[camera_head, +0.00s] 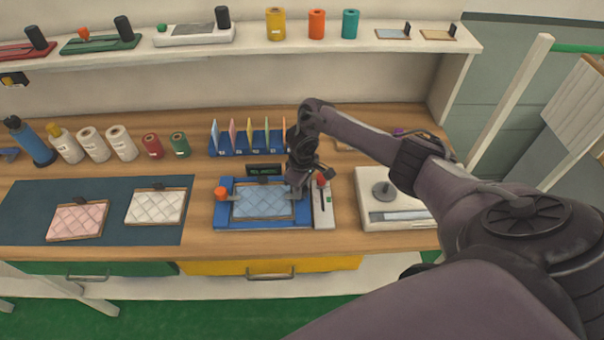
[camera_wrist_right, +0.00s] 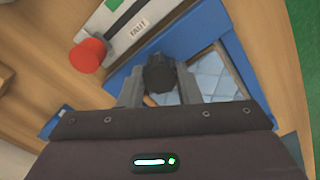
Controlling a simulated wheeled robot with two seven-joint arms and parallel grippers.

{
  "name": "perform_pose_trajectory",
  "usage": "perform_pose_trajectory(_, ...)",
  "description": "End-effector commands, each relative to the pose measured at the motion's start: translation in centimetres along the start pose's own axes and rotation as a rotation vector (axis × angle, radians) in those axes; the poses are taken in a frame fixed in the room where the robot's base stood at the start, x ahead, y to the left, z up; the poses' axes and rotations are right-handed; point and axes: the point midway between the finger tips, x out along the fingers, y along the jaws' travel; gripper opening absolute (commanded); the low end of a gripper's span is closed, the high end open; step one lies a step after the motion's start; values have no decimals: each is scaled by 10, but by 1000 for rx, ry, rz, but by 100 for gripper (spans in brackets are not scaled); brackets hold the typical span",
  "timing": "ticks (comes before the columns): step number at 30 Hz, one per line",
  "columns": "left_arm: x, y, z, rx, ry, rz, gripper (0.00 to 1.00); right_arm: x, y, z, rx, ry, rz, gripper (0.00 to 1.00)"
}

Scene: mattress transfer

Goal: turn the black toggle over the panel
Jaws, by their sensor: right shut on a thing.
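A light-blue quilted panel (camera_head: 262,203) lies in a blue fixture (camera_head: 262,240) on the wooden bench; part of it also shows in the right wrist view (camera_wrist_right: 212,72). My right gripper (camera_head: 297,190) is at the fixture's right side, above the panel's right edge. In the right wrist view, the black toggle (camera_wrist_right: 158,73) sits between the two fingers of my right gripper (camera_wrist_right: 160,85), which is shut on it. In the head view the gripper hides the toggle. An orange-red knob (camera_head: 221,193) stands at the fixture's left side. My left gripper is out of view.
A black sign (camera_head: 264,170) and a blue rack of coloured cards (camera_head: 245,150) are behind. A pale device (camera_head: 378,215) is right; a dark mat (camera_head: 30,210) is left.

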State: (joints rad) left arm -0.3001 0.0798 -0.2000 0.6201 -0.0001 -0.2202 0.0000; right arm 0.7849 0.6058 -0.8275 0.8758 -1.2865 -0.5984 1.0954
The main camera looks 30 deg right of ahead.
Motion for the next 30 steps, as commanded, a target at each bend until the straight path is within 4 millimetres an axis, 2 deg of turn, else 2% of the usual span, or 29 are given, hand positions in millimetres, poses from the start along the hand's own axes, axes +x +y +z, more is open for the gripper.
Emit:
perform_pose_trajectory(1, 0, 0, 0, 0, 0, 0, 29, -2, 1, -2, 4, 5, 2, 8)
perform_pose_trajectory(2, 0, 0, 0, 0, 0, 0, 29, -2, 1, -2, 4, 5, 2, 32)
perform_pose_trajectory(7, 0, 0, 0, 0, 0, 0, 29, -1, 1, -1, 2, 4, 1, 52)
perform_pose_trajectory(17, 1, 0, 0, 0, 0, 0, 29, -4, 1, -1, 1, 3, 0, 52)
perform_pose_trajectory(20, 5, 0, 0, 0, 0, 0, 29, -14, 1, -2, 0, 5, 1, 52)
perform_pose_trajectory(26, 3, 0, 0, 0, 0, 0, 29, -57, 2, -2, -1, 7, 4, 52)
perform_pose_trajectory(30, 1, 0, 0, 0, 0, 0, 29, -70, 2, -3, -3, 8, 8, 52)
